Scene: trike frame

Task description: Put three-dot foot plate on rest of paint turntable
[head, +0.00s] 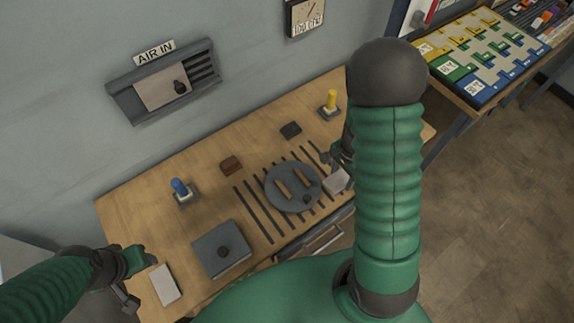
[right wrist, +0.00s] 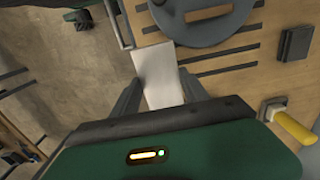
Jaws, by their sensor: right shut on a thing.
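The paint turntable (head: 278,205) is a round grey disc on the bench with two brown bars as rests and a small dark knob. It also shows at the top of the right wrist view (right wrist: 205,32). My right gripper (head: 334,163) is shut on a pale plate (head: 337,180), just right of the turntable's edge. The plate (right wrist: 160,75) sticks out between the fingers in the right wrist view; no dots can be made out. Another pale plate (head: 165,285) lies at the bench's left front. My left gripper (head: 139,280) is beside it, open and empty.
Dark slots run around the turntable.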

